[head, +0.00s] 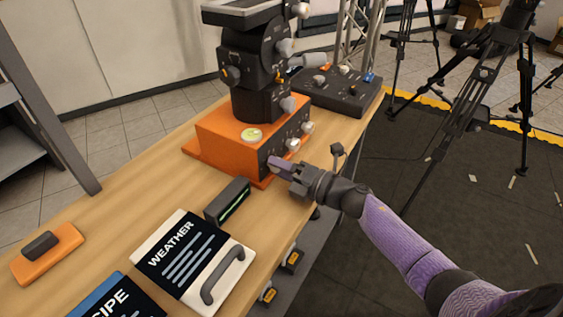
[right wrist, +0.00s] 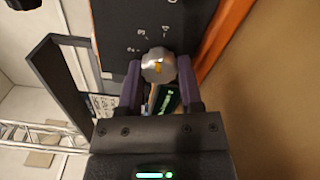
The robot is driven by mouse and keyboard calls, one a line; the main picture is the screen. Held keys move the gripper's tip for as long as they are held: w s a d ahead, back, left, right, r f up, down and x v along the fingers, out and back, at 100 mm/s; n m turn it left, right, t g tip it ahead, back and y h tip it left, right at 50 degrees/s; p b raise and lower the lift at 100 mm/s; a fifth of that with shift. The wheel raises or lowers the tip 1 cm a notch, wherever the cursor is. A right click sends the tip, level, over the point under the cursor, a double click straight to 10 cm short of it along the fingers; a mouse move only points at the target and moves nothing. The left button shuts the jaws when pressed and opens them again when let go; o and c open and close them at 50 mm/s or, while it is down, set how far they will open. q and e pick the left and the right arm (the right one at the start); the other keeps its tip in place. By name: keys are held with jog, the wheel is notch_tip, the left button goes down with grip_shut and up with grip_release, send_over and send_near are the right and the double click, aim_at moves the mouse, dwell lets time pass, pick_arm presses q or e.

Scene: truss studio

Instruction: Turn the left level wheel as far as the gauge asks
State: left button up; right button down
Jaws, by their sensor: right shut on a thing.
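The orange base (head: 225,131) stands on the wooden table under a dark tripod head, with a round yellow-green bubble gauge (head: 252,134) on top. Two silver wheels, one in the middle (head: 293,144) and one farther right (head: 307,127), show on its dark side panel. My right gripper (head: 277,165) is at the left end of that panel and hides the left wheel in the head view. In the right wrist view, the silver left level wheel (right wrist: 157,65) with a yellow mark sits between the purple fingers of my right gripper (right wrist: 158,83), shut on it. The bubble's exact position is too small to read.
A black box with a green-lit strip (head: 228,202) lies in front of the base. A white WEATHER board (head: 187,257) and an orange block (head: 47,254) lie nearer. A dark control panel (head: 341,91) stands behind. Bare tabletop is free at left.

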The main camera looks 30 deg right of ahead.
jog(key=shift+r+m+p, duration=0.1)
jog(key=shift+m+p, duration=0.35)
jog(key=shift+m, duration=0.55)
pick_arm(q)
jog(key=shift+w+r+t+p, duration=0.3)
jog(key=shift+w+r, duration=0.4)
jog(key=shift+r, duration=0.15)
pick_arm(e)
jog(key=shift+m, duration=0.8)
pick_arm(q)
jog(key=shift+w, duration=0.1)
jog(key=shift+s, duration=0.2)
jog(key=shift+s, duration=0.2)
pick_arm(e)
jog(key=shift+c, duration=1.3)
grip_release()
